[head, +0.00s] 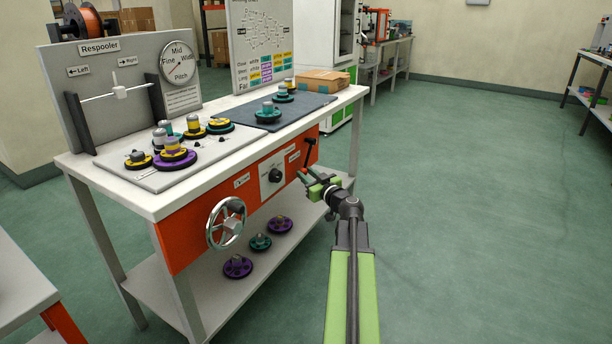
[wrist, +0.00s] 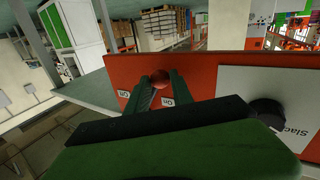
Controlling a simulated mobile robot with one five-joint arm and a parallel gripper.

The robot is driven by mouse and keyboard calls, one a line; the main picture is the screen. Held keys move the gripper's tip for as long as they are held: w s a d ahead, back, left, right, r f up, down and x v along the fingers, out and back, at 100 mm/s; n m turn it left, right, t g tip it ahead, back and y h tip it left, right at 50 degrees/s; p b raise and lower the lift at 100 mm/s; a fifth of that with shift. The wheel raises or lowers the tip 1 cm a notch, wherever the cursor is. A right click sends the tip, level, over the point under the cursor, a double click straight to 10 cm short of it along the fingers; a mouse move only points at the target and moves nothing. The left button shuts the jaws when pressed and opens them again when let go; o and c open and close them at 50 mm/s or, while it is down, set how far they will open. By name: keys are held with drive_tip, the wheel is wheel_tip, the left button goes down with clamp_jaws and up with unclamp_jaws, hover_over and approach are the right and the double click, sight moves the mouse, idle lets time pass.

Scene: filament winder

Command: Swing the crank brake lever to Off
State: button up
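The crank brake lever (head: 310,150) is a black handle at the right end of the orange front panel, pointing upward in the head view. My gripper (head: 308,176) is close in front of the panel, just below the lever's handle. In the wrist view my gripper (wrist: 161,86) has its two dark green fingers apart, with a round red-brown part (wrist: 160,79), perhaps the lever's pivot, showing between the tips.
A white plate with a black knob (head: 275,175) is left of the lever, and a metal handwheel (head: 226,222) is further left. Spools stand on the bench top (head: 346,97) and lower shelf. The green floor (head: 480,200) at right is clear.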

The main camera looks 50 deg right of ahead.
clamp_jaws()
idle(1.1)
